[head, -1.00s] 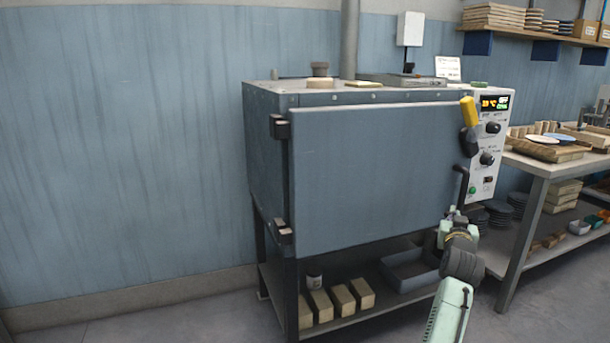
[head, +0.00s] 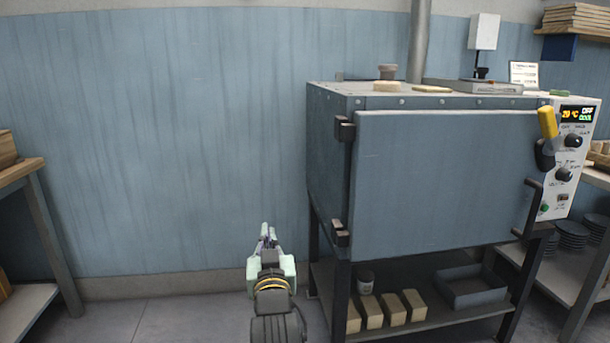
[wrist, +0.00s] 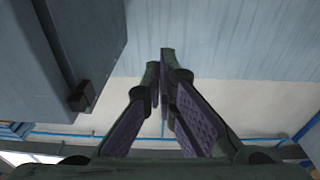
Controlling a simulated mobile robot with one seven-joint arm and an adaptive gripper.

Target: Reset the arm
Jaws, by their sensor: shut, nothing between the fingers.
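My gripper (head: 267,234) is in the lower middle of the head view, left of the dryer and in front of the blue wall. It is shut and empty. In the wrist view my gripper (wrist: 163,75) shows its fingertips close together with nothing between them. The yellow-tipped door handle (head: 547,122) is upright at the door's right side. In the wrist view the dryer (wrist: 70,50) fills the upper left, apart from my fingers.
The dryer's lower shelf (head: 430,322) holds several pale blocks, a small jar and a grey tray (head: 472,288). A table (head: 35,180) stands at the far left and another at the far right. The floor (head: 170,315) left of the dryer is clear.

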